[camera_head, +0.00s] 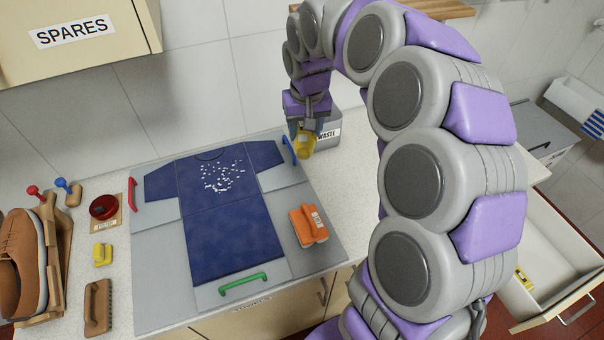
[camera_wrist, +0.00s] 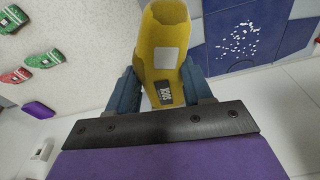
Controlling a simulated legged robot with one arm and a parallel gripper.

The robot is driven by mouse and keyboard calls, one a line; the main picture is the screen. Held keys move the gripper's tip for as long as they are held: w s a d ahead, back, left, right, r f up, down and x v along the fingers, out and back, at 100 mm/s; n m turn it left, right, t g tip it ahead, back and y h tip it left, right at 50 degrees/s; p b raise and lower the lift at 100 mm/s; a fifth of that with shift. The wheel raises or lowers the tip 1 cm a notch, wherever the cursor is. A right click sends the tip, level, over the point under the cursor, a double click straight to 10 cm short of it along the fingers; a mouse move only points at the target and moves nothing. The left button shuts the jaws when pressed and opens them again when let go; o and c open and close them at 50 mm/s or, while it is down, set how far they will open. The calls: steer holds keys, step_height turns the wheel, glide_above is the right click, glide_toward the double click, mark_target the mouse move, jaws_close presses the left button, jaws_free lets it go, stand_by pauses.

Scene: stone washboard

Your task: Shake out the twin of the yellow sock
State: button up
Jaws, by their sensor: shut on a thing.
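My gripper (camera_head: 306,132) is shut on a yellow sock-like thing (camera_head: 305,146), held above the counter by the grey bin marked WASTE (camera_head: 326,134). In the wrist view, my gripper's (camera_wrist: 160,82) blue fingers press both sides of the yellow thing (camera_wrist: 163,30). It has a pale grey patch and a small dark label whose text I cannot read surely. Several sock-like pieces show at the wrist view's left: green-and-red ones (camera_wrist: 44,60) and a purple one (camera_wrist: 38,110). I cannot make out a second yellow sock.
A blue shirt (camera_head: 230,225) with white specks lies on a grey folding board (camera_head: 158,290). An orange brush (camera_head: 308,225) rests on the board's right. Shoes (camera_head: 22,255), a brown brush (camera_head: 98,305) and a small yellow thing (camera_head: 102,254) stand left. An open drawer (camera_head: 560,262) is at right.

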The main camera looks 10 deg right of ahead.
step_height(320, 180, up, 5)
steer(key=shift+f, duration=0.15)
step_height(320, 180, down, 20)
